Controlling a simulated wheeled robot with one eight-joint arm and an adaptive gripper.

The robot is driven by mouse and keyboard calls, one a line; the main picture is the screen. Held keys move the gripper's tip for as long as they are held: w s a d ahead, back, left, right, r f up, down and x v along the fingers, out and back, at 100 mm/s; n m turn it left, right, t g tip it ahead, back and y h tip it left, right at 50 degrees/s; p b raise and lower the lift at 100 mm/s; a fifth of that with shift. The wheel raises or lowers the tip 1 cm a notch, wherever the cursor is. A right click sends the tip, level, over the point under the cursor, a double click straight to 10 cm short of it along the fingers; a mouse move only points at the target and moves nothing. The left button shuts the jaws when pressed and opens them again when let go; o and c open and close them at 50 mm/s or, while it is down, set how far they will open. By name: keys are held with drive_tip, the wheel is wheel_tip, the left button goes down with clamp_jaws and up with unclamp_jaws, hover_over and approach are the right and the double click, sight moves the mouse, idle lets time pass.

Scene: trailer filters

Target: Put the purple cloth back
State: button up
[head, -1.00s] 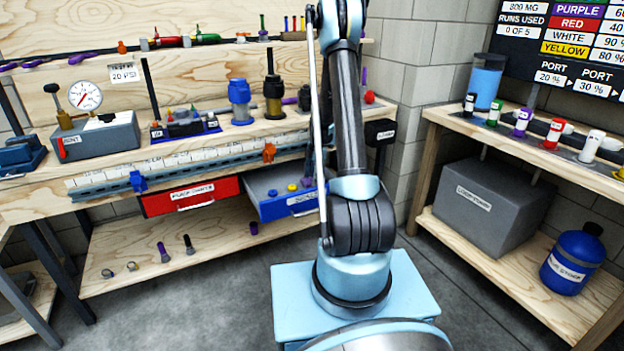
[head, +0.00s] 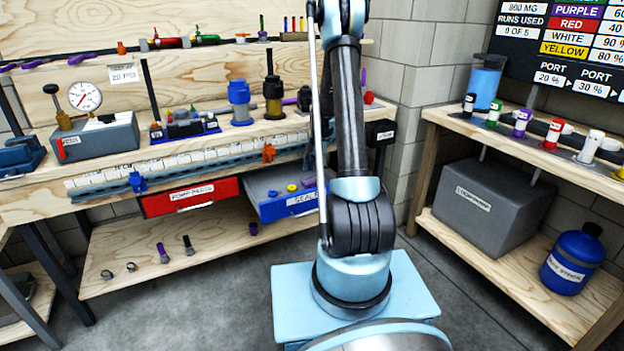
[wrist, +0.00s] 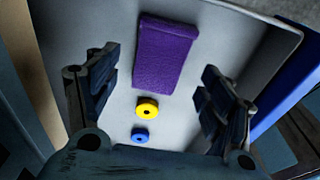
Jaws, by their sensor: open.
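The purple cloth (wrist: 163,52) lies flat as a folded rectangle on the pale floor of an open drawer (wrist: 205,35), seen in the wrist view. In the head view a bit of purple (head: 307,182) shows in the open blue-fronted drawer (head: 292,203), partly hidden by my arm. My gripper (wrist: 160,80) is open above the drawer, its two fingers spread to either side with nothing between them. The cloth lies farther up the wrist picture, between the lines of the fingers. In the head view my gripper is hidden behind my arm.
A yellow ring (wrist: 147,107) and a blue ring (wrist: 140,135) lie in the drawer just below the cloth. A red drawer (head: 190,196) is left of it. The bench above holds a gauge (head: 85,97) and a blue fitting (head: 239,100). A side bench (head: 440,118) stands right.

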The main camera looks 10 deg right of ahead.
wheel_tip(320, 180, up, 9)
drive_tip(key=s+r+m, duration=0.6)
drive_tip(key=s+r, duration=0.4)
drive_tip(key=s, duration=0.2)
drive_tip(key=s+r+m+t+h, duration=0.1)
drive_tip(key=s+r+m+t, duration=0.15)
drive_tip(key=s+m, duration=1.3)
drive_tip(key=s+f, duration=0.2)
drive_tip(key=s, duration=0.6)
drive_tip(key=s+a+f, duration=0.1)
drive_tip(key=s+f, duration=0.2)
drive_tip(key=s, duration=0.6)
drive_tip(key=shift+f, duration=0.25)
drive_tip(key=shift+w+f, duration=0.2)
drive_tip(key=shift+w, duration=0.25)
